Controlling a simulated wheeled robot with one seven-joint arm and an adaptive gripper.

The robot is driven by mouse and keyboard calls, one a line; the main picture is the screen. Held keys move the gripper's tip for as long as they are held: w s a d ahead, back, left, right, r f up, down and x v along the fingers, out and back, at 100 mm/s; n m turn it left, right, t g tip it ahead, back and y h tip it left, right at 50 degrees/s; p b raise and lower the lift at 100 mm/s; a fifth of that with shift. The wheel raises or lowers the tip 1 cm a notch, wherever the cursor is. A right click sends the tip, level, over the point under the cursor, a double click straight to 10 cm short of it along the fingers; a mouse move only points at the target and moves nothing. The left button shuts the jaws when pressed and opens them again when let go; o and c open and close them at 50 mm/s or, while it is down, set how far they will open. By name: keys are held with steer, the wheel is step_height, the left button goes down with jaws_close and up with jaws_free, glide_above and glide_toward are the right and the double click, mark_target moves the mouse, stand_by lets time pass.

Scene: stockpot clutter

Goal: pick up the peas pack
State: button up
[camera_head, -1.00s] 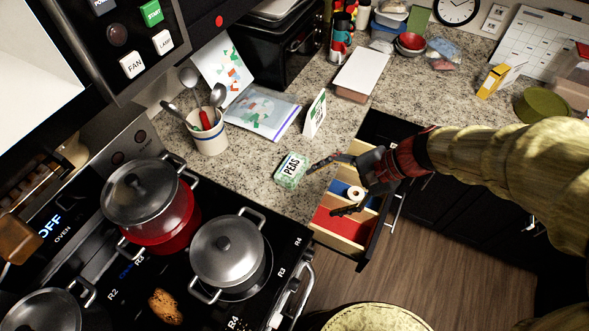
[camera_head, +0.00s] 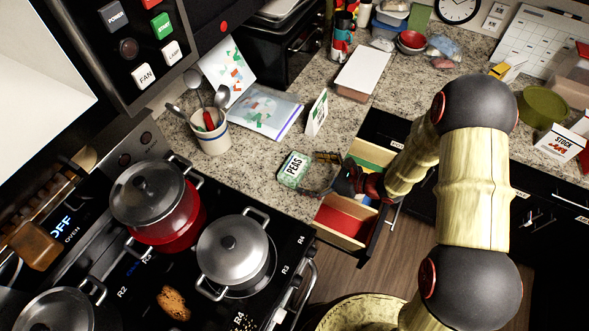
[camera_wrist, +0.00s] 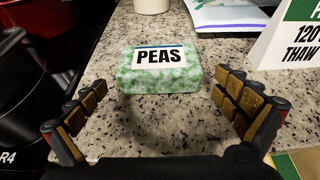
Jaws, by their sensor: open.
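The peas pack (camera_head: 294,170) is a small green-and-white block with a white PEAS label, lying flat on the granite counter beside the stove. In the wrist view the peas pack (camera_wrist: 159,71) lies just ahead of my gripper, centred between its fingers. My gripper (camera_wrist: 165,112) is open, with one finger on each side and bare counter between them. In the head view my gripper (camera_head: 322,175) is low at the counter's front edge, just right of the pack. No contact with the pack shows.
An open drawer (camera_head: 345,226) with coloured compartments lies under my arm. The stove holds a red pot (camera_head: 160,208) and a steel pot (camera_head: 233,250) to the left. A utensil crock (camera_head: 211,135) and a standing card (camera_head: 317,113) are behind the pack.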

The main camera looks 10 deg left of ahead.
mark_target(295, 169)
steer(key=x, duration=0.6)
steer(key=shift+a+r, duration=0.1)
steer(key=shift+r, duration=0.05)
steer(key=shift+c, duration=1.2)
steer(key=c, duration=1)
